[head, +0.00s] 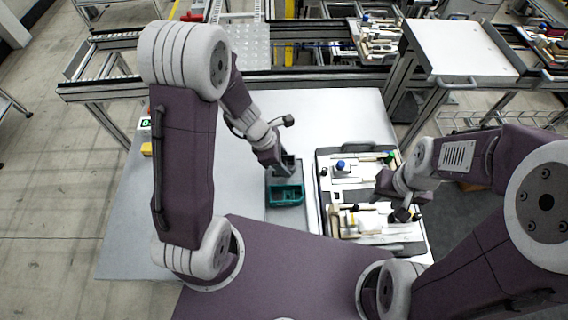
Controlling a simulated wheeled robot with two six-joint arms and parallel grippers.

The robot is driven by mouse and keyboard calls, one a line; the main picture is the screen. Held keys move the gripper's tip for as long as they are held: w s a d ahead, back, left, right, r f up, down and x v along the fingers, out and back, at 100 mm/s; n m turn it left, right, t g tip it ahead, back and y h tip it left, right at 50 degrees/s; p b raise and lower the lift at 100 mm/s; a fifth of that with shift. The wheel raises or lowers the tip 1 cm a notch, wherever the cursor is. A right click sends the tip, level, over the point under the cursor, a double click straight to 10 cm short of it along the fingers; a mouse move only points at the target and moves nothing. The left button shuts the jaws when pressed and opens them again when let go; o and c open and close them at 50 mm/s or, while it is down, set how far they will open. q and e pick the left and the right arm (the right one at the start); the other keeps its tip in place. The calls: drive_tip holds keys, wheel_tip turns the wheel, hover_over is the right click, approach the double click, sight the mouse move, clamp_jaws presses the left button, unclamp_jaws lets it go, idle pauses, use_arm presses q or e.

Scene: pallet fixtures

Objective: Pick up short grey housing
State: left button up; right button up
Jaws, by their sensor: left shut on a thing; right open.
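My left gripper (283,168) is over the table, at the back end of a teal open box (287,196). It is shut on a small dark grey part, which looks like the short grey housing; the fingers and wrist hide most of it. I cannot tell whether the part touches the box or the grey base under it. My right gripper (402,208) is open and empty, above the right side of a black-framed pallet (320,172). The pallet holds several parts in its fixtures, among them a blue-topped piece (341,165) and a green piece (389,157).
The white table (140,240) is mostly bare left of the teal box. A small display (146,124) and a yellow block (146,149) sit at its left edge. A roller conveyor (105,62) and a white-topped stand (465,50) are behind.

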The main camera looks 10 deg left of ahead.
use_arm(q)
drive_tip(key=s+d+r+p, duration=0.2)
drive_tip(key=s+d+r, duration=0.4)
drive_tip(key=d+r, duration=0.2)
drive_tip(key=shift+s+d+p, duration=0.2)
drive_tip(key=shift+d+p, duration=0.15)
drive_tip(key=shift+d, duration=0.55)
